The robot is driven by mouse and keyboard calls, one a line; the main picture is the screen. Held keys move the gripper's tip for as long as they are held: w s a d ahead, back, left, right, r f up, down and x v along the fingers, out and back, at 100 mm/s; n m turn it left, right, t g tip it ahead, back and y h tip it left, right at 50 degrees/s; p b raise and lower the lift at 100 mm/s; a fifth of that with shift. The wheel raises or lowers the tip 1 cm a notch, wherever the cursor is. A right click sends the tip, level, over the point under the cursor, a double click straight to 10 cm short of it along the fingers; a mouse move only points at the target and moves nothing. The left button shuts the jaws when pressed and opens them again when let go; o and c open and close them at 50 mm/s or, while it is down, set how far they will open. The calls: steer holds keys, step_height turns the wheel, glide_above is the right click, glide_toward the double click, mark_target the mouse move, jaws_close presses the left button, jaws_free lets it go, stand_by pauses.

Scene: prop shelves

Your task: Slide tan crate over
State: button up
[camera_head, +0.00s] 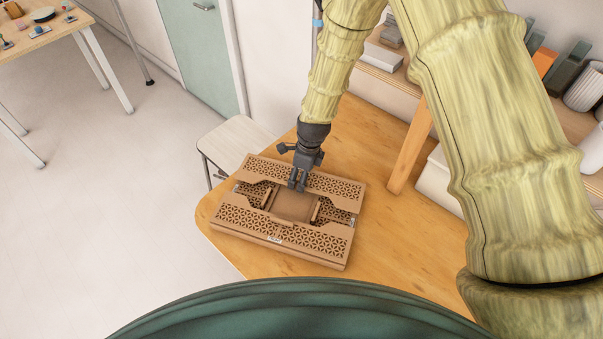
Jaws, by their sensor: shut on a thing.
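The tan crate (245,221) lies on the wooden table (385,238), close to its left edge. It looks low and flat, with patterned cut-out panels and a plain middle part (293,206). My gripper (298,183) comes down from above onto the far side of the crate, near its middle. It is shut on the crate's far inner edge. The fingertips partly hide the spot where they grip.
A wooden post (411,148) and shelves with books and a ribbed white pot (584,88) stand on the right. A white stool (236,142) is beyond the table's left edge. Bare tabletop lies right of the crate.

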steer(key=shift+w+a, duration=0.25)
steer(key=shift+w, duration=0.05)
steer(key=o, duration=1.5)
steer(key=shift+o, duration=0.2)
step_height(320, 180, up, 12)
steer(key=d, duration=0.1)
steer(key=shift+s+d, duration=0.25)
steer(key=shift+d, duration=0.15)
